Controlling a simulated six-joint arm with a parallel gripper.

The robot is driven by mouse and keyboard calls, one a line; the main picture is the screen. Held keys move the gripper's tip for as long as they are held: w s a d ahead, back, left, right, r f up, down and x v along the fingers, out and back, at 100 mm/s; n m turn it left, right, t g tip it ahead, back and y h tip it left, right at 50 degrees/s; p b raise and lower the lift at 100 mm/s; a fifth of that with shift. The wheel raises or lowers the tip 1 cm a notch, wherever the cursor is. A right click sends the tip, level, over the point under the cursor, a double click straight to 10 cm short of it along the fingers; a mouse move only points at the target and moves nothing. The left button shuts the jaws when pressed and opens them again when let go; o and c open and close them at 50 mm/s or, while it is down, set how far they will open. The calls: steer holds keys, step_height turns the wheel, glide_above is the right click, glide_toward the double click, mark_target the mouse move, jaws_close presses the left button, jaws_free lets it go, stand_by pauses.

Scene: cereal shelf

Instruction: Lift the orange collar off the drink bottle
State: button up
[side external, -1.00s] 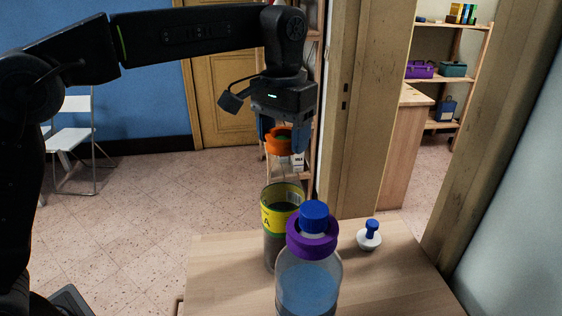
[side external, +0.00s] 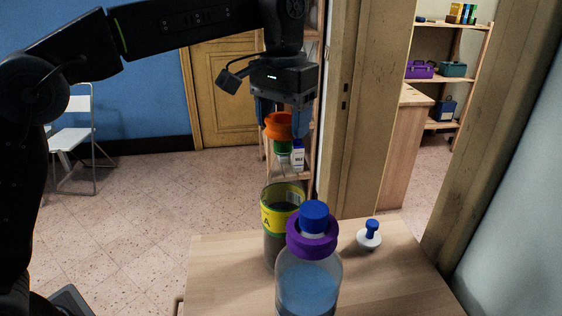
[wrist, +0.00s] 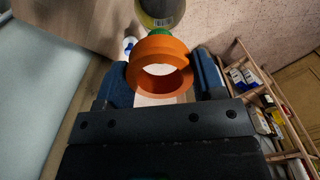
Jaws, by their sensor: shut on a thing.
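My gripper (side external: 283,122) is shut on the orange collar (side external: 278,127), with its blue fingers on either side of it. The collar is a thick ring with a gap in its side. It also shows between the fingers in the wrist view (wrist: 160,67). The drink bottle has a green cap (side external: 281,147), a clear upper part and a yellow-banded label (side external: 281,215). It stands upright on the wooden surface (side external: 222,270). The collar is now above most of the green cap. In the wrist view the cap (wrist: 160,31) shows partly behind the collar. Whether they touch is unclear.
A clear bottle with blue liquid (side external: 308,287) and a purple collar (side external: 311,246) stands in front, partly hiding the drink bottle. A small white and blue stopper-like object (side external: 369,236) is at right. A wooden post (side external: 362,120) rises behind.

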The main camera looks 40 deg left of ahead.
steer(key=shift+r, duration=0.1)
steer(key=shift+r, duration=1.9)
